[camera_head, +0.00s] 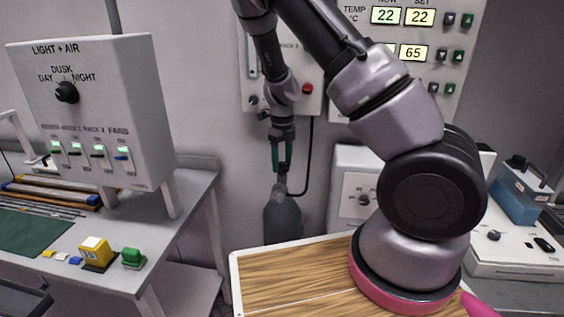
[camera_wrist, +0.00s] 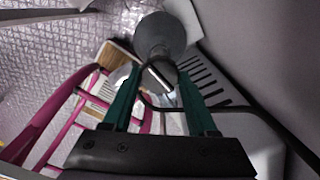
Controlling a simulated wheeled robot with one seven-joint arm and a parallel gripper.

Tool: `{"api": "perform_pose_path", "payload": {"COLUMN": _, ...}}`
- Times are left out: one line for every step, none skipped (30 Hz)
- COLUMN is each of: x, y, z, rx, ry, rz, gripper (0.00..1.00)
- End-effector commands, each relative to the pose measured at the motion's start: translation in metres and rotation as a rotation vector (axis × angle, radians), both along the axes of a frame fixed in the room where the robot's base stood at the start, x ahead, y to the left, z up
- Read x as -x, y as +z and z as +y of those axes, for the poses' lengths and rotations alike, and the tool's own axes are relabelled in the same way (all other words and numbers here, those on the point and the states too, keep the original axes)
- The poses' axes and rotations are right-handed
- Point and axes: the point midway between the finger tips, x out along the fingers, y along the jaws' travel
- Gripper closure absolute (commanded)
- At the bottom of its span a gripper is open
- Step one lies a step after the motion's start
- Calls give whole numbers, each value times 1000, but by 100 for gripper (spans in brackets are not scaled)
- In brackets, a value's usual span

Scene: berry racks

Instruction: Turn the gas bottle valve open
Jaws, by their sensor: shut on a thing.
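The gas bottle (camera_head: 283,220) is a dark grey cylinder standing upright by the back wall, its lower part hidden behind the wooden-topped surface. Its pale valve (camera_head: 280,188) is at the top. My gripper (camera_head: 281,172), with green fingers, reaches down from above and is shut on the valve. In the wrist view the two green fingers of my gripper (camera_wrist: 158,76) stand on either side of the valve (camera_wrist: 155,72). The grey bottle (camera_wrist: 161,32) shows just beyond the fingertips. How far the valve is turned cannot be told.
A black hose (camera_head: 309,160) runs from the wall box (camera_head: 310,100) down to the bottle's top. A side bench (camera_head: 190,215) with a light control box (camera_head: 100,110) stands left. A white unit (camera_head: 352,185) stands close right. The wooden top (camera_head: 290,280) lies in front.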

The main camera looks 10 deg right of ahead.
Motion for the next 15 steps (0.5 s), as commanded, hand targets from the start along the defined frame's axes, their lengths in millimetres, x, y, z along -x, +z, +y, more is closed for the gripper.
{"api": "perform_pose_path", "payload": {"x": -1, "y": 0, "z": 0, "rx": 0, "ry": -13, "rz": -1, "gripper": 97}}
{"api": "perform_pose_path", "payload": {"x": -1, "y": 0, "z": 0, "rx": 0, "ry": -20, "rz": -1, "gripper": 97}}
{"api": "perform_pose_path", "payload": {"x": -1, "y": 0, "z": 0, "rx": 0, "ry": -28, "rz": -1, "gripper": 97}}
{"api": "perform_pose_path", "payload": {"x": -1, "y": 0, "z": 0, "rx": 0, "ry": -32, "rz": -1, "gripper": 97}}
{"api": "perform_pose_path", "payload": {"x": -1, "y": 0, "z": 0, "rx": 0, "ry": -36, "rz": -1, "gripper": 97}}
{"api": "perform_pose_path", "payload": {"x": -1, "y": 0, "z": 0, "rx": -1, "ry": -41, "rz": -1, "gripper": 97}}
{"api": "perform_pose_path", "payload": {"x": -1, "y": 0, "z": 0, "rx": -1, "ry": -43, "rz": -1, "gripper": 97}}
{"api": "perform_pose_path", "payload": {"x": -1, "y": 0, "z": 0, "rx": -1, "ry": -45, "rz": -1, "gripper": 97}}
{"api": "perform_pose_path", "payload": {"x": 0, "y": 0, "z": 0, "rx": -1, "ry": -47, "rz": -1, "gripper": 97}}
{"api": "perform_pose_path", "payload": {"x": 0, "y": 0, "z": 0, "rx": -1, "ry": -48, "rz": -1, "gripper": 97}}
{"api": "perform_pose_path", "payload": {"x": 0, "y": 0, "z": 0, "rx": -1, "ry": -48, "rz": -1, "gripper": 97}}
{"api": "perform_pose_path", "payload": {"x": 0, "y": 0, "z": 0, "rx": -1, "ry": -48, "rz": -1, "gripper": 97}}
{"api": "perform_pose_path", "payload": {"x": 0, "y": 0, "z": 0, "rx": -1, "ry": -48, "rz": -1, "gripper": 97}}
{"api": "perform_pose_path", "payload": {"x": 0, "y": 0, "z": 0, "rx": -1, "ry": -48, "rz": -1, "gripper": 97}}
{"api": "perform_pose_path", "payload": {"x": 0, "y": 0, "z": 0, "rx": -1, "ry": -48, "rz": -1, "gripper": 97}}
